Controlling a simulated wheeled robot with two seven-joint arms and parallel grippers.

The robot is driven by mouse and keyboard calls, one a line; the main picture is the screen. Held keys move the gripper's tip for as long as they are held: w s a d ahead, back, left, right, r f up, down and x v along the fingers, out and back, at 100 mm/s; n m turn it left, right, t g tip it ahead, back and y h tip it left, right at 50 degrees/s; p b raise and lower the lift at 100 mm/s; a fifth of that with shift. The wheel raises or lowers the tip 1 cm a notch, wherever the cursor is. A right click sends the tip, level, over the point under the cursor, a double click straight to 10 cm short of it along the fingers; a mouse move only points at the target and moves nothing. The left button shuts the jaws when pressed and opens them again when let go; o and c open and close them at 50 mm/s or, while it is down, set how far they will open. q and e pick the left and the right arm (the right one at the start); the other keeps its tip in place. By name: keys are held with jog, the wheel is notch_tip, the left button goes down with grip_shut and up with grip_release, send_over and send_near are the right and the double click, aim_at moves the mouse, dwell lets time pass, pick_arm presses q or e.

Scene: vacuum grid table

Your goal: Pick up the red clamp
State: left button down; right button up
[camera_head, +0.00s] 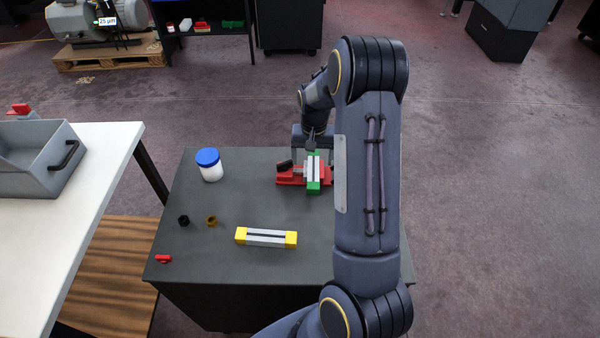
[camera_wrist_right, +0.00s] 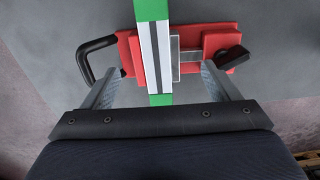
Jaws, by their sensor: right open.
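The red clamp (camera_head: 288,177) lies at the back right of the dark table, with a green-ended white and black bar (camera_head: 313,187) across its middle. In the right wrist view the red clamp (camera_wrist_right: 215,44) shows a black knob on the right and a black handle on the left. The bar (camera_wrist_right: 157,50) covers part of it there. My right gripper (camera_wrist_right: 160,84) is open, one finger on each side of the bar, close to the clamp's near edge. Whether the fingers touch the clamp cannot be told. My left gripper is not in view.
A blue-lidded white jar (camera_head: 209,168), a black ring (camera_head: 183,220), a brown ring (camera_head: 211,220), a yellow-ended bar (camera_head: 266,237) and a small red piece (camera_head: 163,259) are on the dark table (camera_head: 200,250). A white table (camera_head: 95,180) with a grey bin (camera_head: 45,165) stands left.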

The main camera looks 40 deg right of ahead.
aim_at(314, 169)
jog(key=f, duration=0.4)
jog(key=shift+s+d+f+p, duration=0.15)
jog(key=shift+s+f+p, duration=0.1)
jog(key=shift+f+p, duration=0.15)
jog(key=c, duration=1.4)
